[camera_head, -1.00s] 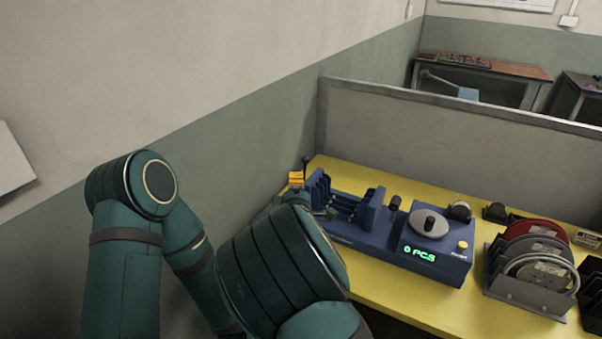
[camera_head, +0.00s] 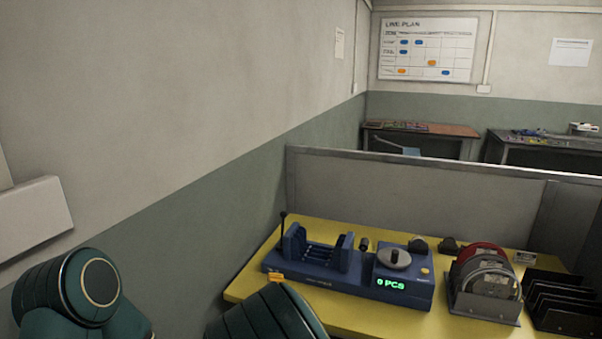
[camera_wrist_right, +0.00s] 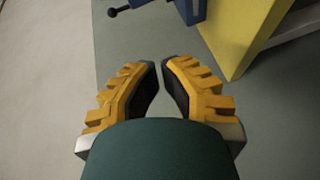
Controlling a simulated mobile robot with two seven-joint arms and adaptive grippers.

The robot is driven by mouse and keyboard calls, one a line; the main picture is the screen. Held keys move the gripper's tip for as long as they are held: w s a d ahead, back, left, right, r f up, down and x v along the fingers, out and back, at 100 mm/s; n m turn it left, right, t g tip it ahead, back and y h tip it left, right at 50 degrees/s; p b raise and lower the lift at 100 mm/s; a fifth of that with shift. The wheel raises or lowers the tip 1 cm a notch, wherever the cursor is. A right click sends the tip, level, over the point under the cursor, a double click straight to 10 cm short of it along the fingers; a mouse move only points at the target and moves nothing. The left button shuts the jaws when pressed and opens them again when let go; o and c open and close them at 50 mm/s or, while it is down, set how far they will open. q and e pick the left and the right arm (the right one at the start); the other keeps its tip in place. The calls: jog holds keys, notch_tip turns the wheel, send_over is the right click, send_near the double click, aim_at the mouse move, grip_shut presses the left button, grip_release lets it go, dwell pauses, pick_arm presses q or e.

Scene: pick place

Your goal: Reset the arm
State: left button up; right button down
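Teal arm links of mine fill the lower left of the head view, and their lower parts run out of frame. A small orange piece (camera_head: 277,278), seemingly a fingertip of my right gripper, shows past a link at the table's left end. In the right wrist view my right gripper (camera_wrist_right: 161,64) has yellow-orange fingers with dark pads. The fingertips are close but apart, with bare floor between them and nothing held. The teal housing hides the finger bases. My left gripper is not in view.
A blue machine (camera_head: 318,276) with a black lever and a "0 PCS" display stands on a yellow table (camera_head: 262,258). Reels (camera_head: 487,279) and a black rack (camera_head: 562,305) stand to its right. A grey partition (camera_head: 400,185) is behind; a wall is at left.

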jog(key=s+d+f+m+g+h, duration=0.1)
jog(key=s+d+f+m+g, duration=0.35)
jog(key=s+d+f, duration=0.45)
jog(key=s+d+f+m+g, duration=0.45)
jog(key=d+f+m, duration=0.2)
jog(key=f, duration=0.55)
jog(key=s+d+m+g+y, duration=0.1)
jog(key=s+m, duration=0.3)
jog(key=s, duration=0.5)
jog(key=s+f+m+g+y, duration=0.1)
jog(key=s+m+g+y, duration=0.1)
jog(key=s, duration=0.7)
jog(key=shift+s+d+f+m+g, duration=0.35)
jog(key=shift+m+g, duration=0.55)
jog(key=shift+g, duration=0.3)
